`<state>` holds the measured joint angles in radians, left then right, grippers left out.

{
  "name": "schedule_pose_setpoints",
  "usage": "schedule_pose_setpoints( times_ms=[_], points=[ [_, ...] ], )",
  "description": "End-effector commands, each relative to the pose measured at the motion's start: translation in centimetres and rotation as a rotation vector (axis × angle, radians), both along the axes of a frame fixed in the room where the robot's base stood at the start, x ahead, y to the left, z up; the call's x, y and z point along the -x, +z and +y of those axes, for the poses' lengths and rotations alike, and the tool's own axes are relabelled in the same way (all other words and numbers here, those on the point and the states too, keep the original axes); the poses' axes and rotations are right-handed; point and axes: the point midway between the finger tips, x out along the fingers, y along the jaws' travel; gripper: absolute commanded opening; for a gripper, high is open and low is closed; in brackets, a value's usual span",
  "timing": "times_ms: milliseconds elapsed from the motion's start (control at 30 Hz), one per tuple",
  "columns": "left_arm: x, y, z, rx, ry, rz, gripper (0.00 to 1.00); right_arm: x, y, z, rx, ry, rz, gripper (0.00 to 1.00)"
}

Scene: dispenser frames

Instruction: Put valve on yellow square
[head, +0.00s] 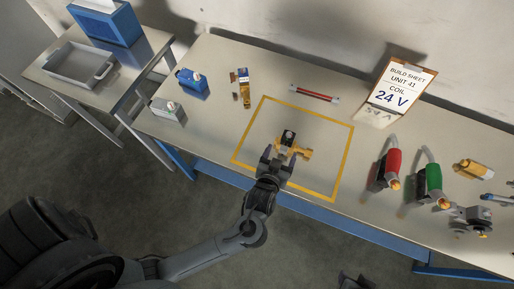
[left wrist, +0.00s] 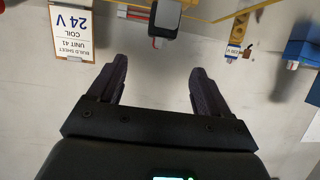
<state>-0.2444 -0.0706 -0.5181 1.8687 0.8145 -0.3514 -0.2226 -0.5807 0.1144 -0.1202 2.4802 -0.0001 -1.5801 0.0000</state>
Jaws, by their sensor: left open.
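The brass valve (head: 302,152) lies on the table inside the yellow square (head: 344,160), which is a taped outline. A dark block (head: 287,138) with a pale top sits at the valve's left end. My left gripper (head: 275,160) is open at the near side of the valve, with its fingers pointing towards it. In the left wrist view the open fingers (left wrist: 156,80) have only table between them. A dark block with a red wire (left wrist: 166,16) shows ahead of the fingertips. Whether the gripper touches the valve cannot be told.
A blue coil (head: 192,82), a grey box (head: 168,111) and another brass part (head: 244,92) stand left of the square. A red rod (head: 314,94) and the build sheet (head: 398,88) are behind. A tray (head: 78,65) is on the side table.

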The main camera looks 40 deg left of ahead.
Motion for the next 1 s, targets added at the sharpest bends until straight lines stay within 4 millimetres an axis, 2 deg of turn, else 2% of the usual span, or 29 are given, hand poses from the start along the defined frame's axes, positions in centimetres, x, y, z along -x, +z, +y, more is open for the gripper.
schedule_pose_setpoints(
  times_ms=[167,267,367,467,600,700,833,1000],
  points=[
    [1.0,-0.4,0.4,0.045,-0.042,0.063,0.79,0.0,0.0,0.0,0.000,0.000,0.000,0.43],
    [2.4,-1.0,0.9,0.096,-0.105,0.158,0.79,0.0,0.0,-0.1,0.002,0.001,0.000,0.43],
    [4.8,-1.2,1.7,0.138,-0.187,0.286,0.79,0.0,0.0,-0.1,0.005,0.003,0.000,0.43],
    [8.1,-1.0,2.7,0.146,-0.265,0.433,0.79,0.0,0.0,-0.2,0.008,0.005,0.000,0.43],
    [13.0,-0.3,4.6,0.107,-0.338,0.630,0.79,0.0,0.0,-0.2,0.010,0.006,-0.001,0.43],
    [15.9,0.4,6.0,0.063,-0.365,0.744,0.79,0.0,0.0,-0.2,0.009,0.006,0.000,0.43],
    [18.4,1.0,7.3,0.018,-0.375,0.837,0.79,0.0,0.0,-0.2,0.009,0.006,0.000,0.43],
    [19.4,1.3,7.8,-0.001,-0.377,0.875,0.79,0.0,0.0,-0.2,0.007,0.004,0.000,0.43]
  ],
)
